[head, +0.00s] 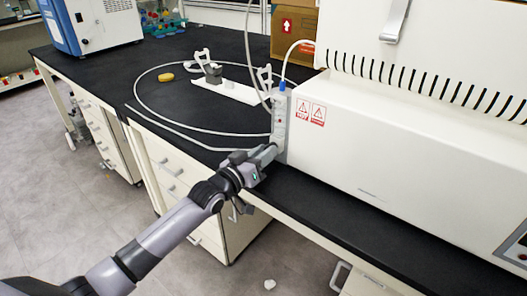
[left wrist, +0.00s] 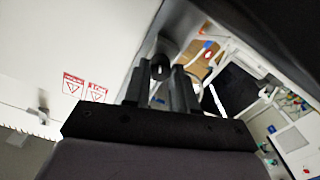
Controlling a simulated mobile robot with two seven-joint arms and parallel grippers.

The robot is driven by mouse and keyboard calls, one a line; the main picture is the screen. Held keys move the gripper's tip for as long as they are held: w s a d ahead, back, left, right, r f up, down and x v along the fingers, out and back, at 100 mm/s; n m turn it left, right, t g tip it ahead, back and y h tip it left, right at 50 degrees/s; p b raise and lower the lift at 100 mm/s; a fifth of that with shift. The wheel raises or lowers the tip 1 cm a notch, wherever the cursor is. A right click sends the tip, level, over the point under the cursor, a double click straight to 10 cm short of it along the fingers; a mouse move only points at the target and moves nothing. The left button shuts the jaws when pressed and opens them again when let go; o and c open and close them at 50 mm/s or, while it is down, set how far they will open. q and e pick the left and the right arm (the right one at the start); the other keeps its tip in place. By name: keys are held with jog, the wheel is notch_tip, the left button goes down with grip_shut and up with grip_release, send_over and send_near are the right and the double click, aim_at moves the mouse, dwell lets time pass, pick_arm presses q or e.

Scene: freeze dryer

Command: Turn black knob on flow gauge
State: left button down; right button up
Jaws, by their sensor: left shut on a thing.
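The flow gauge (head: 281,112) is a slim, upright, pale block with a blue fitting on top, at the left end of the large white machine. My left gripper (head: 272,151) reaches the gauge's lower part from the front left. In the left wrist view the black knob (left wrist: 160,67) shows as a small dark round shape at the tips of my left gripper (left wrist: 163,80). The fingers are shut on it. In the head view the knob is hidden by the gripper. My right gripper is in neither view.
The white machine (head: 410,140) with warning labels stands right beside the gauge. A grey hose (head: 137,92) loops over the black bench top (head: 110,70). A yellow object (head: 165,77) and a white tray (head: 228,90) lie behind. Floor is clear at the front left.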

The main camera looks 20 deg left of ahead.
pick_arm(q)
jog(key=shift+m, duration=1.1)
jog(key=c, duration=0.9)
grip_release()
jog(key=v, duration=0.7)
jog(key=shift+p, duration=0.4)
jog(key=shift+s, duration=0.1)
